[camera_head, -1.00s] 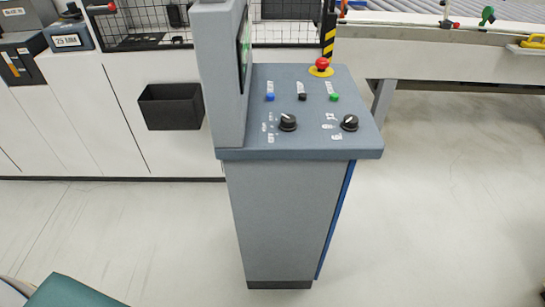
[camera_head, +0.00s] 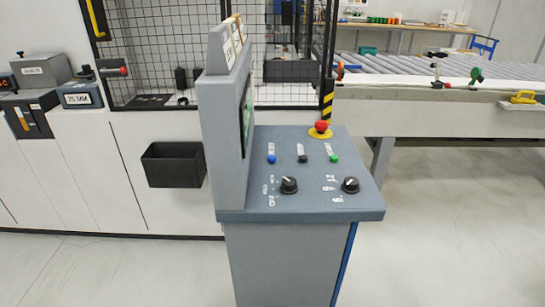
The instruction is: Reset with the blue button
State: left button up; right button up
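The blue button (camera_head: 271,159) is a small round button at the left of a row on the sloped top of a grey control console (camera_head: 300,208). A black button (camera_head: 303,158) and a green button (camera_head: 334,158) sit to its right. A red emergency stop (camera_head: 321,127) on a yellow ring is behind them. Two black rotary knobs, a left one (camera_head: 288,185) and a right one (camera_head: 350,185), are in front. A grey screen housing (camera_head: 222,145) stands upright at the console's left, its screen seen nearly edge-on. Neither gripper is in view.
A white machine body with a black bin (camera_head: 173,164) stands behind left. A black mesh guard (camera_head: 170,50) rises above it. A roller conveyor (camera_head: 430,70) runs behind right. The floor (camera_head: 450,220) right of the console is clear.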

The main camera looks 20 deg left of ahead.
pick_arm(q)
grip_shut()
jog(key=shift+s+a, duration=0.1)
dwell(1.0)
